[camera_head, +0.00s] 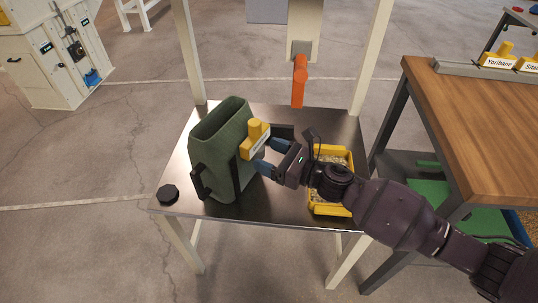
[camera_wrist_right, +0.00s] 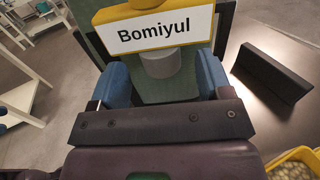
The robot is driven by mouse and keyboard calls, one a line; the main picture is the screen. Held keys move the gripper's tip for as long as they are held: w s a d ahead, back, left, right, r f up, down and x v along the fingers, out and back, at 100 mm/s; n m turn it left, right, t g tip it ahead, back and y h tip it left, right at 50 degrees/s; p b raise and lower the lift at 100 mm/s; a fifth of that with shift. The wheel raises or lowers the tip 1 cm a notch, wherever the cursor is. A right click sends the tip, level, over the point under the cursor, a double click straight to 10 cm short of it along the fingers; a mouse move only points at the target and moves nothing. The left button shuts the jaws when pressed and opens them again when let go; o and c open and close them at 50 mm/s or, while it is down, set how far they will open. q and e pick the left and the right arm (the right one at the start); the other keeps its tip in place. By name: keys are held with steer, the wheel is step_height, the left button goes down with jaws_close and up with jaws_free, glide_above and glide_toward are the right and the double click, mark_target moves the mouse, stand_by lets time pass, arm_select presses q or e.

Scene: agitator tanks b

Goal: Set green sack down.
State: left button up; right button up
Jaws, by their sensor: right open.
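The green sack (camera_head: 221,145) stands open-topped on the dark tabletop (camera_head: 265,208). It leans slightly, and its underside is partly hidden. My right gripper (camera_head: 270,157) is at the sack's right side, just below the tag. Its blue fingers are spread, with a grey knob (camera_wrist_right: 160,65) between them in the right wrist view. I cannot tell whether the fingers touch anything. My left gripper is not in view.
Black brackets stand left (camera_head: 199,182) and right (camera_head: 284,131) of the sack; one also shows in the wrist view (camera_wrist_right: 272,72). A yellow bin (camera_head: 331,209) lies under my right arm. A black knob (camera_head: 168,193) sits at the left corner. An orange spout (camera_head: 299,80) hangs behind.

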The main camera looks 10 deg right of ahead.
steer(key=v, duration=1.1)
steer(key=shift+s+d+p, duration=0.2)
steer(key=shift+s+p, duration=0.05)
steer(key=shift+p, duration=0.05)
steer(key=shift+f, duration=0.1)
steer(key=s+d+f+n+h, duration=0.2)
steer(key=s+f+n+h, duration=0.2)
steer(key=s+n, duration=0.5)
steer(key=s+d+f+n+g+h, duration=0.1)
steer(key=s+d+f+n+h, duration=0.2)
steer(key=s+n, duration=0.6)
steer(key=s+d+f+n+g+h, duration=0.1)
steer(key=s+d+f+n+h, duration=0.2)
steer(key=s+f+n+h, duration=0.3)
steer(key=s+n, duration=0.3)
steer(key=s, duration=0.1)
steer(key=shift+f+n, duration=0.2)
steer(key=shift+n, duration=0.1)
steer(key=shift+d, duration=0.1)
